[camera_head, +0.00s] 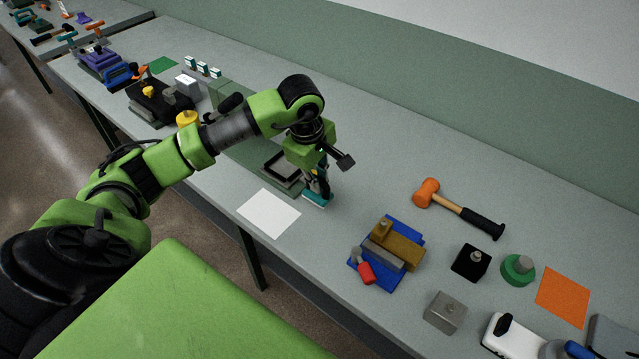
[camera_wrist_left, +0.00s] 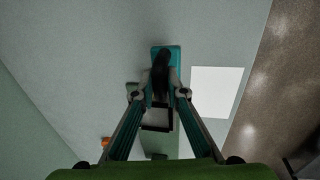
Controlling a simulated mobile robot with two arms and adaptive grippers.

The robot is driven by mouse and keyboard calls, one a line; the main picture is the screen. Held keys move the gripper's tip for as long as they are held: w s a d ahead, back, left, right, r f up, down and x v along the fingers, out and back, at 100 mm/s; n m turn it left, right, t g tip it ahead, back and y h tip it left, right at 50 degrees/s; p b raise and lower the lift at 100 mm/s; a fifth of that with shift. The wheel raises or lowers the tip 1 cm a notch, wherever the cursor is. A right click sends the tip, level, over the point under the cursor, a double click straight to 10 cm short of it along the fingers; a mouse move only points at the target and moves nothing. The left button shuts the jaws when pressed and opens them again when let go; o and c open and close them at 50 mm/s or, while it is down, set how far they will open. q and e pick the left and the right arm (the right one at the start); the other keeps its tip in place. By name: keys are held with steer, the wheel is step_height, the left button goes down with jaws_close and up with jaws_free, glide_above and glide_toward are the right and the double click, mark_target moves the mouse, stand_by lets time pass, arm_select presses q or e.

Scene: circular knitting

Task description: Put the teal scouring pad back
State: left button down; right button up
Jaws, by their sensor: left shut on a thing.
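The teal scouring pad (camera_head: 317,201) shows as a teal block under my left gripper (camera_head: 318,183), between the white sheet (camera_head: 268,213) and the hammer. In the left wrist view the pad (camera_wrist_left: 171,51) has a dark upright handle, and my left gripper (camera_wrist_left: 159,94) is shut on that handle. The pad is at or just above the table; I cannot tell if it touches. A small dark tray (camera_head: 271,172) lies just left of the gripper in the head view. My fingers hide part of the pad. My right gripper is not in view.
An orange mallet (camera_head: 428,193) lies to the right. A blue fixture (camera_head: 391,279) with a tan block stands nearer the front. A black block (camera_head: 471,263), a green round piece (camera_head: 517,270) and an orange sheet (camera_head: 563,297) are further right. The table between gripper and mallet is clear.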

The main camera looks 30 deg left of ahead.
arm_select(q)
steer(key=shift+w+f, duration=0.25)
step_height(320, 180, down, 3)
steer(key=shift+w+r+p, duration=0.1)
steer(key=shift+p, duration=1.05)
steer(key=shift+a+f, duration=0.1)
steer(key=shift+f, duration=0.15)
steer(key=shift+f, duration=0.1)
steer(key=c, duration=2.4)
jaws_free()
steer(key=shift+f+b, duration=0.1)
steer(key=shift+b, duration=0.2)
steer(key=shift+c, duration=0.2)
steer(key=o, duration=0.4)
